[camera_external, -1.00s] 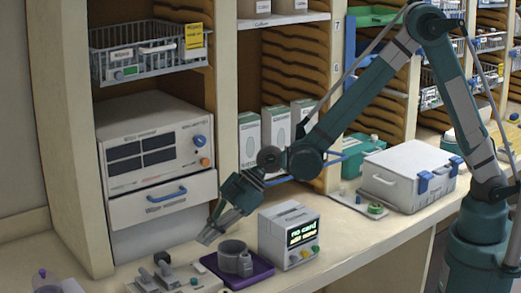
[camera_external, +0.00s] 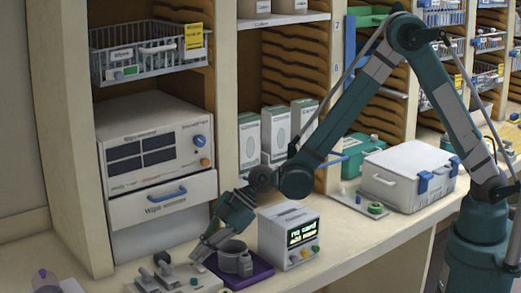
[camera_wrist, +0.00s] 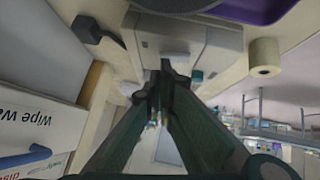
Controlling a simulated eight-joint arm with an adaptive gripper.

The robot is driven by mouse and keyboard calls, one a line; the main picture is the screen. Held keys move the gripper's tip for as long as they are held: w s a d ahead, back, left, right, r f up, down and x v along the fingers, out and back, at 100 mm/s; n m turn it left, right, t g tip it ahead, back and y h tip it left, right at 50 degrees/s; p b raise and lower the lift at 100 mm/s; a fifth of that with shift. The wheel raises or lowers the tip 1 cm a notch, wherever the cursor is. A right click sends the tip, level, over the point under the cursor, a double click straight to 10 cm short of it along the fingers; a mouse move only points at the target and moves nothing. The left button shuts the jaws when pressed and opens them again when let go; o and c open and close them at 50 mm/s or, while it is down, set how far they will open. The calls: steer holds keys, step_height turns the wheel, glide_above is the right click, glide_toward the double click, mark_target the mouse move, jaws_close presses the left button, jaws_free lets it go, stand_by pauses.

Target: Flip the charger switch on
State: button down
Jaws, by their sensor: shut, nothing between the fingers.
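A low grey unit with knobs and levers on top (camera_external: 178,280) sits on the counter at lower left in the external view; I take it for the charger. In the wrist view a grey box (camera_wrist: 218,45) lies just beyond my fingertips, with a small pale block (camera_wrist: 175,61) on its near side that may be the switch. My gripper (camera_external: 197,259) points down, shut and empty, close above the unit's back edge. Its fingertips also show in the wrist view (camera_wrist: 166,72), by the pale block. I cannot tell whether they touch it, or the switch's position.
A purple tray (camera_external: 262,275) with grey round items stands just right of my gripper. A white device with a lit display (camera_external: 289,238) stands beyond it. A white cabinet with a blue-handled drawer (camera_external: 163,203) is behind.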

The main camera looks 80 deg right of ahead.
mark_target(203, 268)
steer(key=shift+f, duration=0.1)
steer(key=shift+w+d+f+g+y+b, duration=0.2)
steer(key=shift+f+g+y+b, duration=0.15)
steer(key=shift+b, duration=0.25)
steer(key=shift+r, duration=0.1)
steer(key=shift+s+a, duration=0.15)
steer(key=shift+s+a+r, duration=0.1)
steer(key=shift+s+a, duration=0.3)
steer(key=shift+s, duration=0.05)
steer(key=shift+r, duration=0.15)
steer(key=shift+s+a+r+p, duration=0.15)
steer(key=shift+a+r+p, duration=0.1)
steer(key=shift+r, duration=0.7)
steer(key=shift+s+a+r+p, duration=0.15)
steer(key=shift+r+p, duration=0.1)
steer(key=shift+r, duration=0.7)
steer(key=v, duration=1)
steer(key=shift+s+a, duration=0.2)
